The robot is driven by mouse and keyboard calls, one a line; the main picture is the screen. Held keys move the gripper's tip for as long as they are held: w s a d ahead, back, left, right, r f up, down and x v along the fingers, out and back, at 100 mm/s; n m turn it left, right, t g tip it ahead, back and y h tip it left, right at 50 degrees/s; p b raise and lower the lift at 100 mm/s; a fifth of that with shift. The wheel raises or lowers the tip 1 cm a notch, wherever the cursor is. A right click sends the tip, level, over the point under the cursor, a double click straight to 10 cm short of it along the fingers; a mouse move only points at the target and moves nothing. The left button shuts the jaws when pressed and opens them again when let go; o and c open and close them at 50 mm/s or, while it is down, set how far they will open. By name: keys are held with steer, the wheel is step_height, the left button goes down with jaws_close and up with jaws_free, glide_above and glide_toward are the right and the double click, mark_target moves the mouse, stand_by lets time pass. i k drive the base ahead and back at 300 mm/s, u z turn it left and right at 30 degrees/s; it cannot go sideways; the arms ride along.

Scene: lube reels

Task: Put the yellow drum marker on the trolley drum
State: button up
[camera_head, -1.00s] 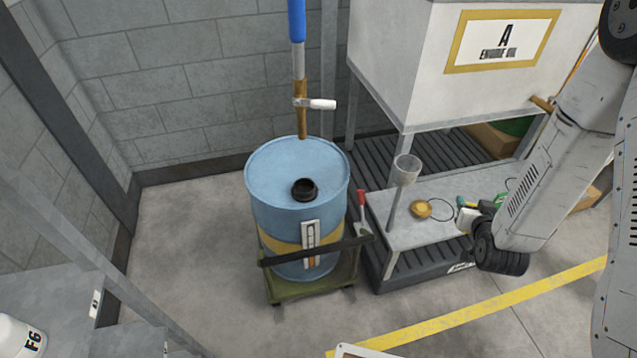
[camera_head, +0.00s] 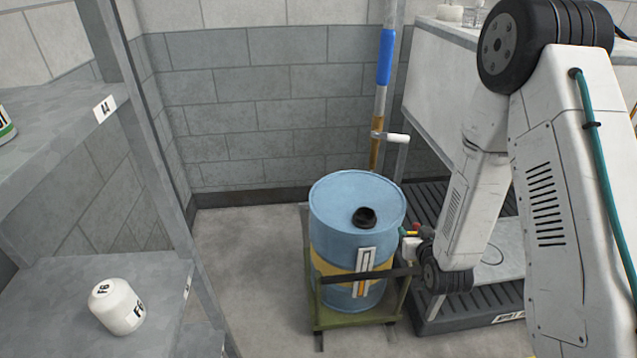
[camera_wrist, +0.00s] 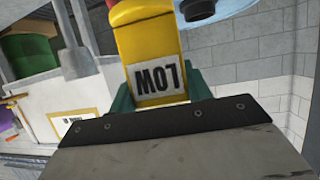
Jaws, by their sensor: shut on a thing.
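The trolley drum (camera_head: 340,225) is blue with a yellow band and stands upright on a green trolley (camera_head: 345,318). A black bung (camera_head: 365,217) sits on its top. My gripper (camera_wrist: 160,90) is shut on the yellow drum marker (camera_wrist: 147,48), which has a white label reading LOW, upside down in the wrist view. Green fingers flank the marker, and its far end is cut off by the frame edge. In the head view my gripper (camera_head: 408,233) is small beside the drum's right rim. The drum also shows at the top of the wrist view (camera_wrist: 235,7).
A pole with a blue sleeve (camera_head: 386,57) and white handle stands behind the drum. A grey shelf at left holds a white canister (camera_head: 117,307). A grated stand (camera_head: 470,318) and white tank are at right. Floor left of the drum is clear.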

mark_target(353, 188)
steer(key=u, duration=0.05)
steer(key=i, duration=1.05)
steer(key=z, duration=0.4)
